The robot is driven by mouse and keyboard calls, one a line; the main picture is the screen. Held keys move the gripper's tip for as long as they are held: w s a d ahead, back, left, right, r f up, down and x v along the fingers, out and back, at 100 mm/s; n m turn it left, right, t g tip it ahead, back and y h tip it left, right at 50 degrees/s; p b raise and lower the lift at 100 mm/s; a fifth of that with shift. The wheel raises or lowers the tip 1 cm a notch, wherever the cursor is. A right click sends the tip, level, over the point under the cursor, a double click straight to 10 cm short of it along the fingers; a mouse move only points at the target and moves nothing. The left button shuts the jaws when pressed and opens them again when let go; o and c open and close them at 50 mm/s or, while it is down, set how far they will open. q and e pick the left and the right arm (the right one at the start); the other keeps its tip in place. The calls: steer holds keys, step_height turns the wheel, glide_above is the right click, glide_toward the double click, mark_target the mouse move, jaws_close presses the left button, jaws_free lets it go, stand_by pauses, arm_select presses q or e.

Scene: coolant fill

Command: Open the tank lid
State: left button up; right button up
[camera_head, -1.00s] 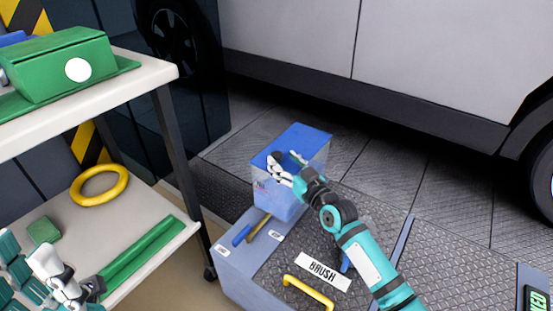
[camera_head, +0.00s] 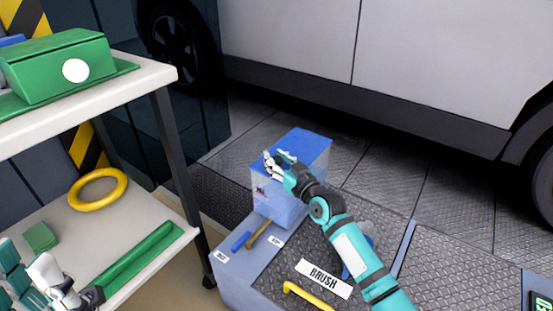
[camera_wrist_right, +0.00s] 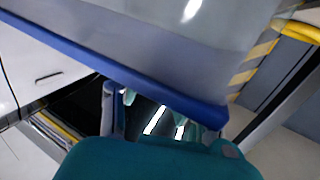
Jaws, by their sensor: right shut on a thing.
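The tank (camera_head: 278,208) is a translucent box with a blue top (camera_head: 308,146), standing upright on a grey cabinet. The blue rim (camera_wrist_right: 120,72) and the clear wall (camera_wrist_right: 150,35) cross the right wrist view close to the gripper (camera_wrist_right: 150,115). Whether the cap has lifted is hidden. My left gripper (camera_head: 62,287) is at the lower left over the cart's lower shelf; its fingertips do not show clearly.
The cabinet (camera_head: 232,275) carries a blue and brown brush (camera_head: 258,233), a yellow handle (camera_head: 308,296) and a BRUSH label (camera_head: 324,278). A cart (camera_head: 160,78) with a green box (camera_head: 60,65) and yellow ring (camera_head: 98,190) stands left. A vehicle (camera_head: 400,60) is behind.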

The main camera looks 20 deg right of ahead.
jaws_close()
